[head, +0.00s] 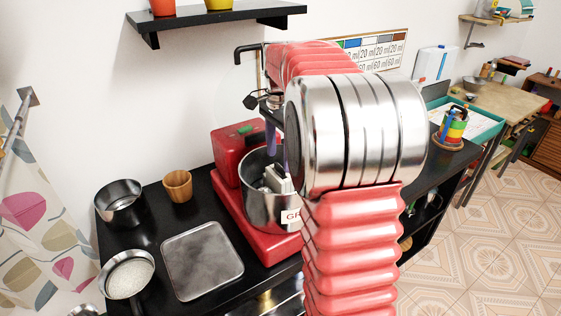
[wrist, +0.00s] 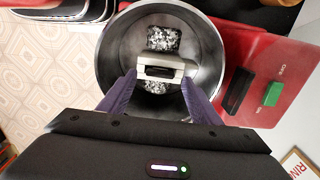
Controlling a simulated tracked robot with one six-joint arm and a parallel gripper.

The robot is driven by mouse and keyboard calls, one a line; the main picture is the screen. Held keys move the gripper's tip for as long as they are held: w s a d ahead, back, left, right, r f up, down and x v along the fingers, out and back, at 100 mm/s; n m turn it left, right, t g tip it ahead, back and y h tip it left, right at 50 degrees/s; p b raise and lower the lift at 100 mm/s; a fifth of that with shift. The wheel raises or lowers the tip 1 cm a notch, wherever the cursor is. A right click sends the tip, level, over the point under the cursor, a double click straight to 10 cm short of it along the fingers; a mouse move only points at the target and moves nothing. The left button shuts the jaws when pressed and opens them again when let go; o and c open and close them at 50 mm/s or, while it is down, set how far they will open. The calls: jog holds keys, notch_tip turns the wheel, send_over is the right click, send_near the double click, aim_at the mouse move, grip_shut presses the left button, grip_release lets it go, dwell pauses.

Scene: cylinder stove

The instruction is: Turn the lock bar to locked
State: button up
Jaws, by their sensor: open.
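A red machine (head: 233,150) stands on the black counter with a steel bowl (head: 262,208) on its base. In the wrist view, the bowl (wrist: 112,45) holds a pale grey block with a dark slot (wrist: 165,67) and grey speckled material around it. A dark bar-like part (wrist: 238,90) lies on the red housing (wrist: 268,55) beside a green switch (wrist: 273,94) marked OFF and ON. No part is clearly marked as the lock bar. My gripper (wrist: 158,79) is open, its purple fingers apart on either side of the pale block; contact cannot be told.
A steel pot (head: 120,203), a wooden cup (head: 178,186), a grey square plate (head: 202,261) and a white-filled pan (head: 130,275) stand left of the machine. A black shelf (head: 215,20) hangs above. My arm hides the counter's middle.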

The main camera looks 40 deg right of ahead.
aim_at(280, 169)
jog(key=shift+f, duration=1.45)
jog(key=shift+d, duration=0.1)
jog(key=c, duration=1)
